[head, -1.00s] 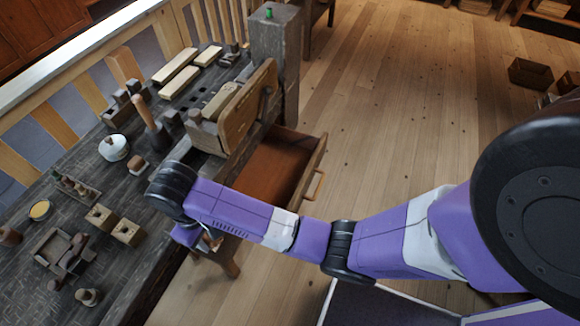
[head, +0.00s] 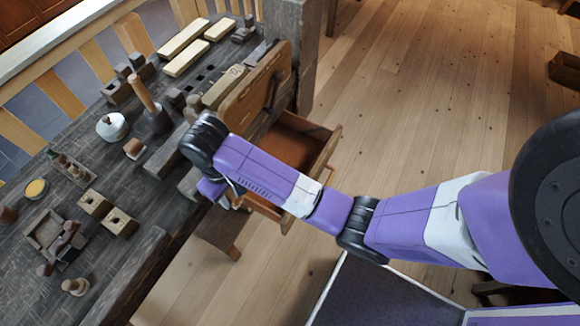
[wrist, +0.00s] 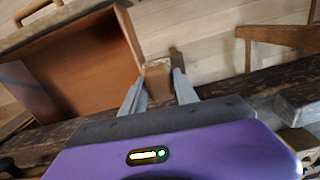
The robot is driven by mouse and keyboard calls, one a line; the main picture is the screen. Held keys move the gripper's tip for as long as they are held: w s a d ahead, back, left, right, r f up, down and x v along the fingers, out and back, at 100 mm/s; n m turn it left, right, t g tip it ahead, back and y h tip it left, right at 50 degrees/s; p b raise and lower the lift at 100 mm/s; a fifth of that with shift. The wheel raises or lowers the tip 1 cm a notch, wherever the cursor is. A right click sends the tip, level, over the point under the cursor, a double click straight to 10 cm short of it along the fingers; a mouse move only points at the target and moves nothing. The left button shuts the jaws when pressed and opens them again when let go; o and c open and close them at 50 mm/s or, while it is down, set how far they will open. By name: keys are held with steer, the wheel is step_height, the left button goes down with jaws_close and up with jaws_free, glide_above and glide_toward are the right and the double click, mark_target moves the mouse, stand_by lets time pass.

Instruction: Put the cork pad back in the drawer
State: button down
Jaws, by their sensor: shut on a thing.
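My gripper (wrist: 159,80) shows in the wrist view, its two grey fingers closed on a small tan-brown piece, which looks like the cork pad (wrist: 157,86). In the wrist view the open drawer (wrist: 85,62) lies to the left of the fingers, its brown inside showing. In the head view the drawer (head: 327,158) is pulled out from under the bench, and its inside is partly visible. My wrist is at the bench edge, left of the drawer. My arm hides the fingers and the held piece there.
The dark workbench (head: 55,160) carries a wooden vise (head: 258,85), a mallet (head: 148,100), a white pot (head: 112,127) and drilled wooden blocks (head: 107,212). A thick post (head: 290,40) stands behind the vise. The plank floor (head: 420,90) right of the drawer is clear.

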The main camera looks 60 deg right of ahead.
steer(key=shift+s+d+r, duration=0.1)
steer(key=shift+d+r, duration=0.2)
steer(key=shift+d, duration=0.15)
steer(key=s+d+r+n+p, duration=0.1)
steer(key=s+d+r+n, duration=0.1)
steer(key=s+d+n, duration=0.2)
steer(key=s+d+r+n+p, duration=0.2)
steer(key=s+d+r+n, duration=0.1)
steer(key=d+n, duration=0.7)
steer(key=shift+s+d, duration=0.45)
steer(key=shift+d, duration=0.75)
